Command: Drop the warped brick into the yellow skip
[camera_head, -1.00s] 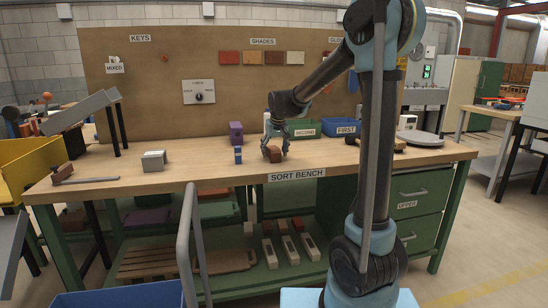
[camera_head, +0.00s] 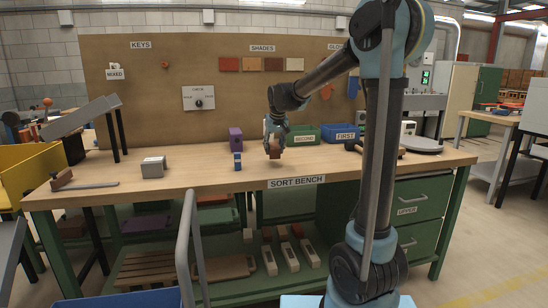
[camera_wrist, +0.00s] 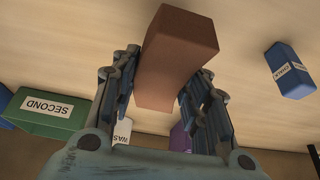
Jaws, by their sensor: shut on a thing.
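My gripper (camera_head: 275,133) is shut on a reddish-brown brick (camera_head: 274,154) near the middle of the sort bench. In the wrist view the brick (camera_wrist: 178,62) sits between the two fingers, and its long side looks bowed. It appears to be just above the bench top; the gap is hard to judge. The yellow skip (camera_head: 22,165) stands at the far left, past the bench's left end and cut off by the frame edge. Its inside is mostly hidden.
A purple block (camera_head: 236,138), a blue block (camera_head: 238,161) and a grey block (camera_head: 153,167) stand left of my gripper. Another brown piece (camera_head: 62,178) and a flat bar lie at the bench's left end. The SECOND bin (camera_head: 304,135) and FIRST bin (camera_head: 344,133) stand behind, right.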

